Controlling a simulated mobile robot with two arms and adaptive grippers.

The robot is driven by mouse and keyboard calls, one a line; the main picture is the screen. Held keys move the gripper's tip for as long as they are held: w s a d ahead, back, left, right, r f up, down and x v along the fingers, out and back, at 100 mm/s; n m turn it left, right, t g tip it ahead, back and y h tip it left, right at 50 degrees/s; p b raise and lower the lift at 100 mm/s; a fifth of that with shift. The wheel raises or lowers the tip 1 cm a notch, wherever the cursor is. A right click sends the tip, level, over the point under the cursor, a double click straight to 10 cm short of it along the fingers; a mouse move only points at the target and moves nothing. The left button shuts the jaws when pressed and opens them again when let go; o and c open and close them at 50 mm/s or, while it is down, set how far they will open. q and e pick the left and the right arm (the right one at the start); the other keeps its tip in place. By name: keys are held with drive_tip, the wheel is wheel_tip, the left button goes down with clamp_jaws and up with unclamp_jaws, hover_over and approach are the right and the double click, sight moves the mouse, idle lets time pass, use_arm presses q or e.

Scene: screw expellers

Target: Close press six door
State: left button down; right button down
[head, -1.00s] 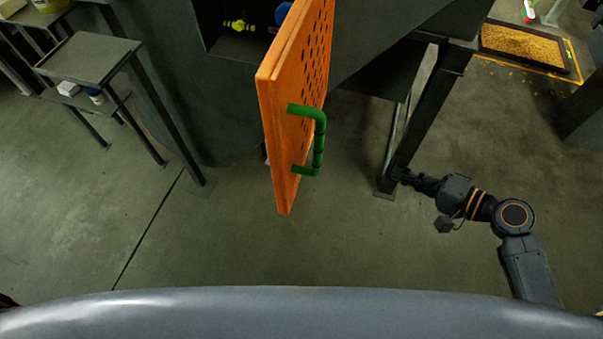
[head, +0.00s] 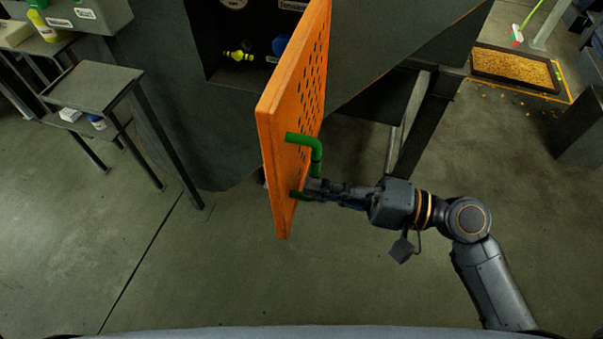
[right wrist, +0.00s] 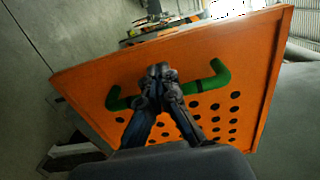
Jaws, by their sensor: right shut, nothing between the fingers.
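The orange perforated door (head: 290,110) stands swung open from the dark press (head: 200,80), seen nearly edge-on in the head view. Its green handle (head: 316,158) sticks out on the right side. My right gripper (head: 312,188) is shut at the lower part of the handle and hides some of it. In the right wrist view the door (right wrist: 255,75) fills the middle. The gripper (right wrist: 160,75) lies in front of the middle of the handle (right wrist: 210,85), with its fingers together and nothing seen between them. I cannot tell if it touches the handle. My left gripper is not in view.
Inside the open press are a yellow valve (head: 238,55) and a blue part (head: 280,45). A small metal table (head: 95,85) stands at the left. A tray of grain (head: 515,68) lies at the back right. The floor in front of the door is clear.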

sight(283, 182)
drive_tip(key=shift+p+x, duration=0.45)
drive_tip(key=shift+x, duration=1.25)
